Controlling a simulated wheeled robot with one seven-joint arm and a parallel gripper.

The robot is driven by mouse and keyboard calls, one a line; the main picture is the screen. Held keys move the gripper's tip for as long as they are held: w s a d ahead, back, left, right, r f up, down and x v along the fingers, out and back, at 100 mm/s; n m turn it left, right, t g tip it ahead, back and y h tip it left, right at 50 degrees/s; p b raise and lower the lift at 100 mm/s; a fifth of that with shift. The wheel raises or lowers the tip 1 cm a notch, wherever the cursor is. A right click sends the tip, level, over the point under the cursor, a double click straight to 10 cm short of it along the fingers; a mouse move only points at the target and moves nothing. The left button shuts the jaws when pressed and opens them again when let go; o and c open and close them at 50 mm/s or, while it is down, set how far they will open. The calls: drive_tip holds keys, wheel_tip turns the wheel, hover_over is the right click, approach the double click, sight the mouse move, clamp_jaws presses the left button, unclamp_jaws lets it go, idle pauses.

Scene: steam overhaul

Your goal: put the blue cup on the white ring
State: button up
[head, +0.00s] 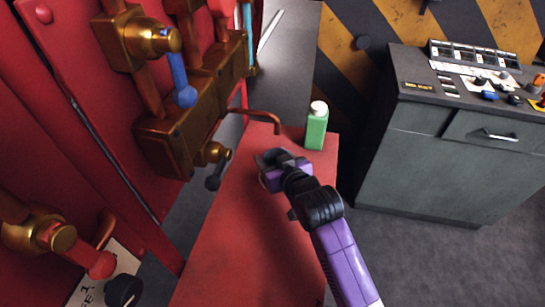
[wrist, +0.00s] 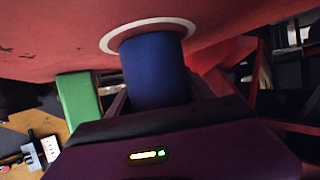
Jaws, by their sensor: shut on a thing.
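The blue cup (wrist: 155,75) is between the fingers of my gripper (head: 268,160), which is shut on it. In the wrist view the cup's far end is within the outline of the white ring (wrist: 107,44) on the red surface (wrist: 60,30). The ring's rim shows around that end. I cannot tell whether the cup touches the surface or is slightly above it. In the head view my gripper is low over the red bench (head: 240,225), and cup and ring are hidden behind it.
A green bottle with a white cap (head: 316,128) stands close beside my gripper on the bench; it also shows in the wrist view (wrist: 79,98). A copper pipe (head: 262,116) and a black-handled valve (head: 217,168) jut out at the left. A grey console (head: 440,150) stands at the right.

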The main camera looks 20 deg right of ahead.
drive_tip(key=o, duration=1.4)
drive_tip(key=shift+f, duration=0.1)
drive_tip(key=shift+o, duration=0.2)
drive_tip(key=shift+s+r, duration=0.15)
drive_tip(key=shift+r, duration=0.05)
drive_tip(key=v, duration=1.1)
drive_tip(key=shift+s+r, duration=0.2)
drive_tip(key=shift+s, duration=0.1)
drive_tip(key=s+f, duration=0.1)
drive_tip(key=s, duration=0.1)
drive_tip(key=s+f, duration=0.1)
drive_tip(key=s, duration=0.1)
drive_tip(key=s+f, duration=0.1)
drive_tip(key=s, duration=0.1)
drive_tip(key=shift+s+f, duration=0.1)
drive_tip(key=shift+f, duration=0.15)
drive_tip(key=s, duration=0.3)
drive_tip(key=s+f, duration=0.1)
drive_tip(key=s, duration=0.2)
drive_tip(key=s+f, duration=0.1)
drive_tip(key=s, duration=0.3)
drive_tip(key=s+r, duration=0.2)
drive_tip(key=s, duration=0.6)
drive_tip(key=s+r+t, duration=0.1)
drive_tip(key=s+r, duration=0.2)
drive_tip(key=s, duration=0.6)
drive_tip(key=shift+a+r, duration=0.2)
drive_tip(key=shift+r, duration=0.1)
